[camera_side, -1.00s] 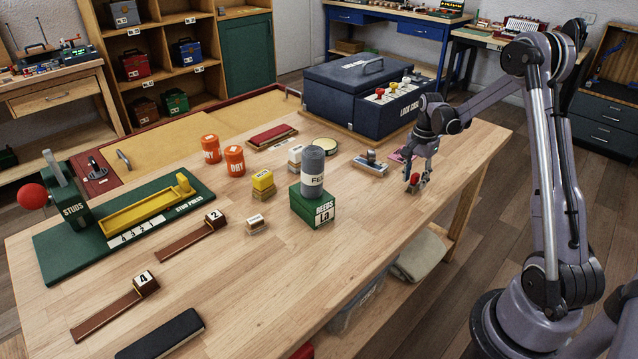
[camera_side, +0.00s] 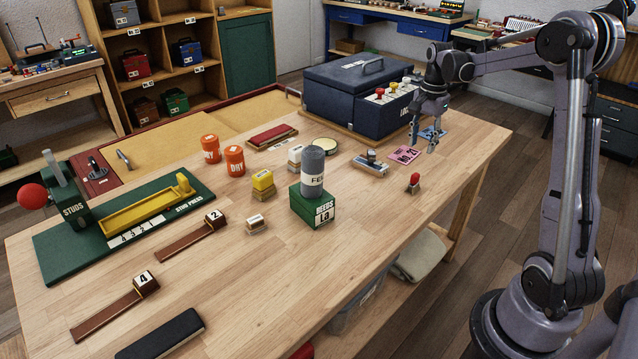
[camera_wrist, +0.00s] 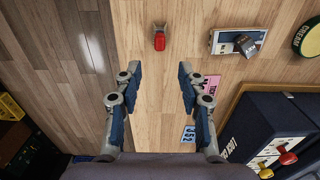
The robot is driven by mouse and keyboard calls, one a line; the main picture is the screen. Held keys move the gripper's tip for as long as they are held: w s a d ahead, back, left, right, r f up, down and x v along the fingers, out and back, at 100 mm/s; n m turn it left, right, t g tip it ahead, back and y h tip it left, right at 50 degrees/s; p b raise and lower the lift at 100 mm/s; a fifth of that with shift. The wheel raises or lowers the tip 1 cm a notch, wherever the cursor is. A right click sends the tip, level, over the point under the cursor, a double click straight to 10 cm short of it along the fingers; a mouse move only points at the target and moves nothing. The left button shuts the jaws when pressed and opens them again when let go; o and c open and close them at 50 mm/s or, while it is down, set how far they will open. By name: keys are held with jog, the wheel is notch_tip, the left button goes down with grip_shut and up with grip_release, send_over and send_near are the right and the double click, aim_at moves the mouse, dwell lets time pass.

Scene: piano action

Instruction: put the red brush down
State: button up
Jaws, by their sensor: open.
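The red brush (camera_side: 414,182) stands on the wooden table near its right edge, with its red part up and a grey base below. It also shows in the wrist view (camera_wrist: 159,40), at the top middle, beyond my fingertips and apart from them. My gripper (camera_side: 425,149) is open and empty, above the table, farther back than the brush. In the wrist view its two fingers (camera_wrist: 158,76) are spread wide with bare wood between them.
A pink card (camera_side: 405,155) and a blue card (camera_side: 433,134) lie near my gripper. A small metal-and-wood block (camera_side: 371,164) lies left of them. The dark blue case (camera_side: 350,95) stands behind. The green reeds box (camera_side: 311,207) carries a grey cylinder. Bare wood surrounds the brush.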

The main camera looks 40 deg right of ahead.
jog(key=a+r+n+t, duration=0.1)
jog(key=a+r+n, duration=0.15)
jog(key=a, duration=0.25)
jog(key=s+a+r+n+t+h, duration=0.1)
jog(key=a+n, duration=0.2)
jog(key=a, duration=0.2)
jog(key=a+r+n+t, duration=0.1)
jog(key=a+r+n, duration=0.1)
jog(key=a, duration=0.4)
jog(key=s+a+f+n+t, duration=0.1)
jog(key=s+a+n+t, duration=0.1)
jog(key=s+a+n, duration=0.2)
jog(key=s+a+f+n+t+y, duration=0.1)
jog(key=s+a+n, duration=0.3)
jog(key=a, duration=0.6)
jog(key=shift+a+n+t, duration=0.4)
jog(key=shift+n+t, duration=0.2)
jog(key=shift+n, duration=0.65)
